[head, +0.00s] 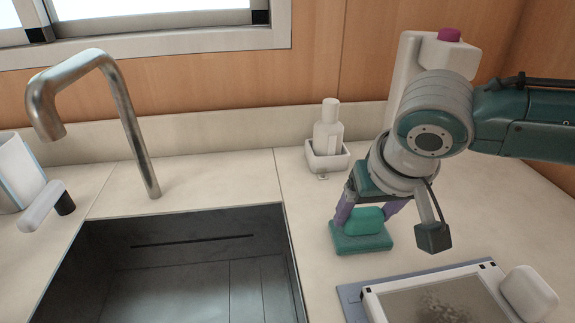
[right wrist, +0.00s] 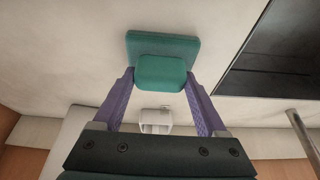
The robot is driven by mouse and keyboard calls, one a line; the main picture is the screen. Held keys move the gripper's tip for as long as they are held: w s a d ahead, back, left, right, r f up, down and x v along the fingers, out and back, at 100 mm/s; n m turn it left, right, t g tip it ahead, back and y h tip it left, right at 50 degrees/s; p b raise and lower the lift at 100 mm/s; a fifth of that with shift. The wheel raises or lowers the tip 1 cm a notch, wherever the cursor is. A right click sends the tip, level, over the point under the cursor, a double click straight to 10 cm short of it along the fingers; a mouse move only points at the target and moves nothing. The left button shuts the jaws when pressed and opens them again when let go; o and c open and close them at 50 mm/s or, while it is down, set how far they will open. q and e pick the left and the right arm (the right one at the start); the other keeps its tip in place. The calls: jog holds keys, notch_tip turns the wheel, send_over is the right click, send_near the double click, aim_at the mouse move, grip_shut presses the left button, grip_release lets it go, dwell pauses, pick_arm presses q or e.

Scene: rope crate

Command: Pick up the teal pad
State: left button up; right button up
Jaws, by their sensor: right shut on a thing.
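The teal pad (head: 361,243) has a flat square base with a smaller rounded block on top. In the head view it is right of the sink, at the counter surface; I cannot tell whether it touches the counter or is just above it. My right gripper (head: 364,219) points down with its purple fingers on both sides of the upper block, shut on it. In the right wrist view the teal pad (right wrist: 161,46) is at the fingertips of my right gripper (right wrist: 160,77). My left gripper is not in view.
The dark sink (head: 192,216) with a metal faucet (head: 128,115) is left. A white bottle (head: 327,135) stands in a small holder (head: 327,158) behind the pad. A framed, stained panel (head: 375,306) and white block (head: 529,293) are front right. Bare counter surrounds the pad.

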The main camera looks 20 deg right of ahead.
aim_at(365, 212)
jog(key=c, duration=0.3)
notch_tip(365, 212, up, 20)
jog(key=p, duration=0.3)
